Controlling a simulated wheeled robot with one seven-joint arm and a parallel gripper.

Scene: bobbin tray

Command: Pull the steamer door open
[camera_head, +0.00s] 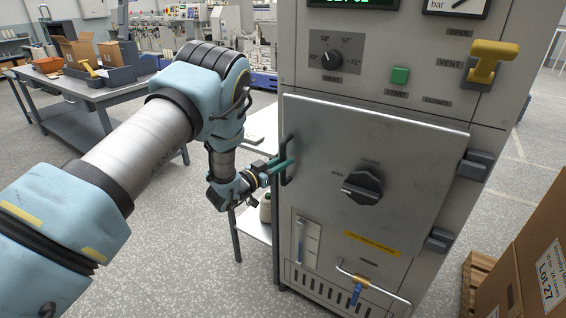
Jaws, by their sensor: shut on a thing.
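The steamer door (406,137) is a flat grey metal panel on the front of the tall grey steamer cabinet (450,98). Its left and top edges appear to stand a little proud of the cabinet; I cannot tell if there is a gap behind it. A dark knob (362,187) sits in its lower middle. A dark upright handle (287,161) is at its left edge, and dark hinges (475,165) are on the right. My gripper (283,165), with green fingers, reaches the handle from the left and is shut on it. The fingertips are partly hidden by the handle.
A yellow vent lever (492,62) and green start button (399,75) are above the door. A pipe with a blue valve lever (357,291) juts out below. Cardboard boxes (533,262) stand at the lower right. A side table (257,131) is behind my gripper. The floor left is clear.

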